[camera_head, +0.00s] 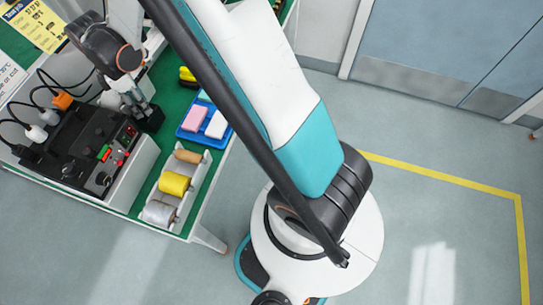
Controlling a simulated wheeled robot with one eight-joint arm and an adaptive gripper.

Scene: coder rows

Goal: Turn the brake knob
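A black control box (82,145) sits on the green-topped bench at the left, with a sloped panel of small knobs, red and green buttons and a lit display. A round silver-ringed knob (101,179) is near the panel's lower end, and small dark knobs show further up. I cannot tell which one is the brake knob. My gripper (143,112) hangs over the bench by the box's upper right end, pointing down, apart from the silver-ringed knob. Its fingers are small and dark, so I cannot tell if they are open, and nothing is clearly held.
Plugs and black cables (38,133) run into the box's left side. A blue tray (186,133) with pink and white blocks and a white tray (187,204) with yellow and grey rolls stand to its right. The floor right of my base is clear, with yellow tape (450,179).

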